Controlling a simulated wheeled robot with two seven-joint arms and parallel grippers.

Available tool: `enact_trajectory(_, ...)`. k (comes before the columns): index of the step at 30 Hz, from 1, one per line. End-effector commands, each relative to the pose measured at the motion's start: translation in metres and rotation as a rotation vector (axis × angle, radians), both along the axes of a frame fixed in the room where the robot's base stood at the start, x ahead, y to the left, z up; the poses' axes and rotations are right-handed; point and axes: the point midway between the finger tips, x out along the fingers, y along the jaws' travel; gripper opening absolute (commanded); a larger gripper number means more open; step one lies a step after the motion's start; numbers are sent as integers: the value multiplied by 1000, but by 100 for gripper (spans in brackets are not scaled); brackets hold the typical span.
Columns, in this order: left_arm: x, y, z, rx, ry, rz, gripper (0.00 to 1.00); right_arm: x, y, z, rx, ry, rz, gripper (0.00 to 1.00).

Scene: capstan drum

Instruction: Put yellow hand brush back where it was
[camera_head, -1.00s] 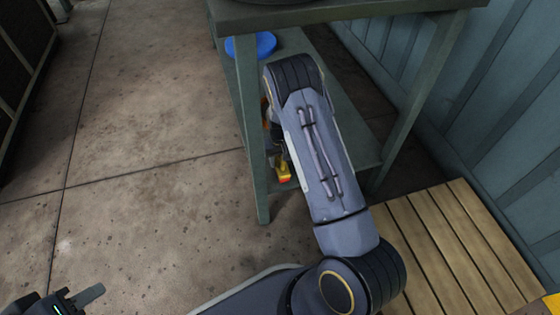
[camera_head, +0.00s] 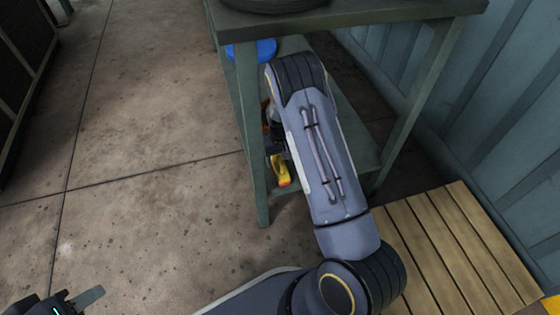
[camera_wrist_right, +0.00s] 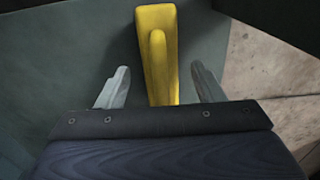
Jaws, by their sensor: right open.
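The yellow hand brush (camera_wrist_right: 158,50) lies on the lower shelf (camera_wrist_right: 90,60) of the green-grey table in the right wrist view. My right gripper (camera_wrist_right: 160,82) is open, with one finger on each side of the brush and gaps between them. In the head view only the yellow end of the brush (camera_head: 280,171) shows, beside the table's front left leg; my right arm hides most of the right gripper. My left gripper (camera_head: 80,300) is at the lower left edge, empty over the floor; only part of it shows.
The table's legs (camera_head: 252,130) and top (camera_head: 350,18) surround the lower shelf closely. A blue round object (camera_head: 262,48) sits at the shelf's far end. A wooden pallet (camera_head: 455,240) lies to the right, by a corrugated wall (camera_head: 510,130).

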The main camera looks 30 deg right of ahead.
Motion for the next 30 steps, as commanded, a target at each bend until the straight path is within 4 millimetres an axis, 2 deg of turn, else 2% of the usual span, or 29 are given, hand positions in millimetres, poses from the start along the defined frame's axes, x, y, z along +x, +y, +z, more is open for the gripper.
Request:
enact_trajectory(1, 0, 0, 9, 0, 0, 0, 36, 1, 0, 18, 0, -4, 0, 61)
enact_trajectory(3, 0, 0, 16, 0, 0, 0, 36, 1, 0, 34, 0, -5, 0, 61)
enact_trajectory(9, 0, 0, 29, 0, 0, 0, 36, 0, -1, 72, 1, -2, -1, 61)
enact_trajectory(12, 0, 0, 33, 0, 0, 0, 36, 0, -1, 84, 0, -2, 0, 61)
enact_trajectory(18, 0, 0, 35, 0, 0, 0, 36, 0, -1, 94, 0, 0, -1, 61)
enact_trajectory(30, 0, 0, 34, 0, 0, 0, 36, 0, -1, 93, 0, 0, -1, 61)
